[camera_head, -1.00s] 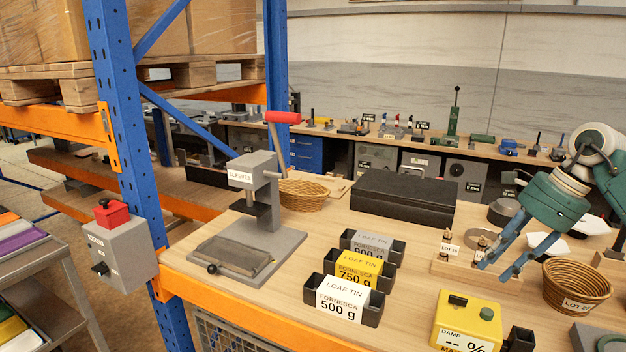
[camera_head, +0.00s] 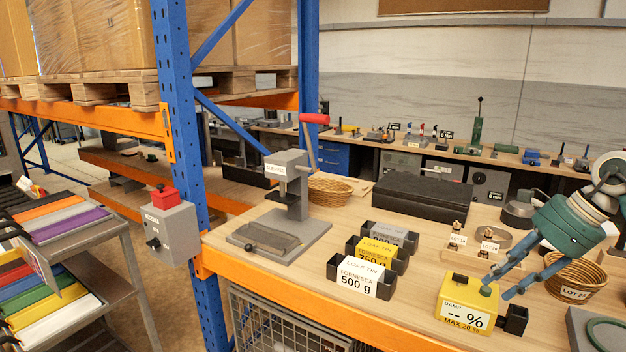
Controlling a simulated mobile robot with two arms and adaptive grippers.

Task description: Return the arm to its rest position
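My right gripper (camera_head: 497,290) hangs from the green arm at the right, its two blue-grey fingers pointing down and left. The fingers are parted with nothing between them. In the picture their tips overlap the right edge of the yellow damp meter (camera_head: 466,308); I cannot tell the height between them. The wicker basket with a LOT label (camera_head: 584,293) is to the right of the fingers, partly hidden by them. My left gripper is out of view.
On the bench are loaf tin holders (camera_head: 359,279), a grey lever press (camera_head: 290,192), a black case (camera_head: 422,199) and a small wooden stand (camera_head: 470,260). A blue rack post (camera_head: 184,130) rises at the left. Bare bench top shows between the tins and the meter.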

